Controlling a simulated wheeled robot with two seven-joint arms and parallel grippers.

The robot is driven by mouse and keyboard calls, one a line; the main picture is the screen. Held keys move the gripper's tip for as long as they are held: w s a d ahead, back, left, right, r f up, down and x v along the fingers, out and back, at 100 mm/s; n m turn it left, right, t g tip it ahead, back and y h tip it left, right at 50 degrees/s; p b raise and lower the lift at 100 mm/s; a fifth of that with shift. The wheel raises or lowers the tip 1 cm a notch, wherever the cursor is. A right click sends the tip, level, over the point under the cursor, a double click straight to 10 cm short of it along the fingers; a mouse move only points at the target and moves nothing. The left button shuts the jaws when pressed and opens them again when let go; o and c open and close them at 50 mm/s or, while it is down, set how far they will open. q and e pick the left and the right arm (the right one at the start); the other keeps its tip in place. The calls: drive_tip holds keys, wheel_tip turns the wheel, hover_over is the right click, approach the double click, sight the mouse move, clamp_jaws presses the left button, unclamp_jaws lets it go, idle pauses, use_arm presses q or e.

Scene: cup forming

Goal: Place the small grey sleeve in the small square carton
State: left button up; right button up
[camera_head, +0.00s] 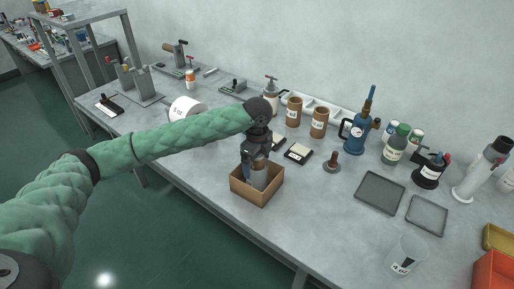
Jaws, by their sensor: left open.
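The small square carton (242,189) is brown, open at the top, and stands near the front edge of the grey table. My left gripper (259,168) points down over the carton with its fingers at the opening. A small grey sleeve (260,180) shows inside the carton, just below and between the fingers. The gripper is open, and the sleeve's lower part is hidden by the carton wall. I cannot tell whether the fingers touch the sleeve. My right gripper is not in view.
Brown cups (319,123), a blue torch (356,131) and bottles (395,146) stand behind and to the right. Dark trays (380,191) and a clear cup (405,256) are at the right.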

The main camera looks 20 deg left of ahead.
use_arm(q)
wheel_tip(320, 180, up, 10)
drive_tip(key=b, duration=0.3)
drive_tip(key=shift+f, duration=0.15)
drive_tip(key=shift+r, duration=0.75)
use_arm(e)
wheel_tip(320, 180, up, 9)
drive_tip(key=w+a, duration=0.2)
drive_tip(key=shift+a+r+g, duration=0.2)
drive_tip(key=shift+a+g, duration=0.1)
